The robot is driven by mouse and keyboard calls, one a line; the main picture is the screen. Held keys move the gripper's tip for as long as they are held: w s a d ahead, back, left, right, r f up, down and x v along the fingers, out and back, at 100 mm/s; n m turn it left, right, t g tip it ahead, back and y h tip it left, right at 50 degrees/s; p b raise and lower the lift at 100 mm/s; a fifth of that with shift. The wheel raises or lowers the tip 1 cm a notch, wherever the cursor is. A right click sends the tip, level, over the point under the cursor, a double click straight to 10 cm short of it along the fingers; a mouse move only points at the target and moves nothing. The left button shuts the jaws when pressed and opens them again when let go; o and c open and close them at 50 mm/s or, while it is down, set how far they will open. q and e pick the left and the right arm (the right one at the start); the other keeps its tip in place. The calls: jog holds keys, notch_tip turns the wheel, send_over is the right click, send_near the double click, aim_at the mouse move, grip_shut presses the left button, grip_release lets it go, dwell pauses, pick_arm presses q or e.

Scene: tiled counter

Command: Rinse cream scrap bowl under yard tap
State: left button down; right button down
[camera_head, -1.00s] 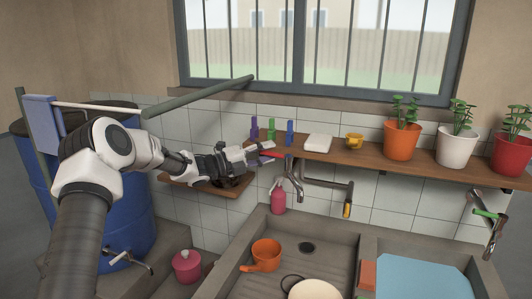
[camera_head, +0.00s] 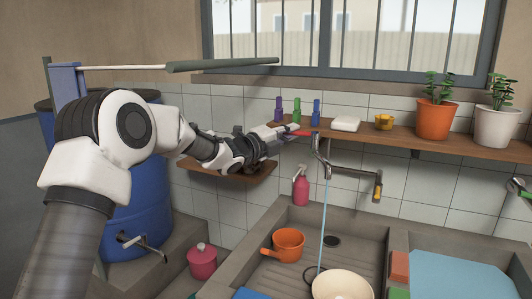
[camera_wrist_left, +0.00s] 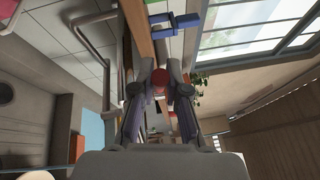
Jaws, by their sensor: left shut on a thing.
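The cream bowl (camera_head: 342,285) lies in the left basin of the stone sink, at the bottom edge of the head view and partly cut off. A dark ring-shaped thing shows beside its left rim. The yard tap (camera_head: 321,158) is a grey curved spout at the wall, and a thin blue stream of water (camera_head: 323,225) falls from it, passing close to the bowl's upper left side. My left gripper (camera_head: 296,134) is shut on the tap's red lever (camera_head: 306,134). The red end shows between the fingers in the left wrist view (camera_wrist_left: 158,77). My right gripper is out of view.
An orange pot (camera_head: 289,242) stands in the basin beside a dark drain (camera_head: 332,241). A pink soap bottle (camera_head: 301,188) stands at the sink's back edge. A second spout (camera_head: 377,186) is right of the tap. The wooden shelf (camera_head: 400,131) holds pegs, soap, a yellow cup and plants.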

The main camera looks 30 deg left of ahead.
pick_arm(q)
jog(key=shift+s+d+y, duration=0.1)
jog(key=shift+s+y, duration=0.05)
jog(key=shift+y, duration=0.25)
jog(key=c, duration=1.2)
grip_release()
jog(key=shift+s+d, duration=0.1)
jog(key=shift+d, duration=0.05)
jog(key=v, duration=1.2)
